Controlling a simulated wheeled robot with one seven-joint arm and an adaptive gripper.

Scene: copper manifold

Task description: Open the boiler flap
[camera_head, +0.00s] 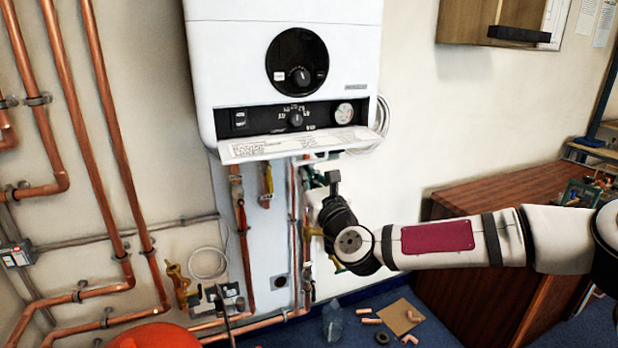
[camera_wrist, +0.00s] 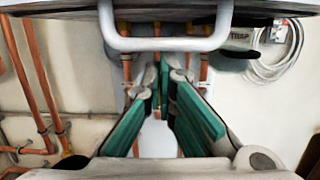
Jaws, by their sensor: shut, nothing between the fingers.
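The white boiler (camera_head: 284,50) hangs on the wall in the head view. Its flap (camera_head: 300,145) is tilted down at the bottom front, with printed labels on its upper face and the dark control panel uncovered behind it. A white bar handle hangs from the flap's underside and shows large across the top of the wrist view (camera_wrist: 165,44). My gripper (camera_head: 315,178) is just below the flap at its right part. In the wrist view its green fingers (camera_wrist: 162,72) come together at the tips, shut and empty, below the handle bar. Whether they touch the handle I cannot tell.
Copper pipes (camera_head: 238,235) run below the boiler and along the wall to the left. A wooden cabinet (camera_head: 480,235) stands at the right under my arm. An orange object (camera_head: 155,337) is at the bottom left. A bottle (camera_head: 332,322) and pipe pieces lie on the floor.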

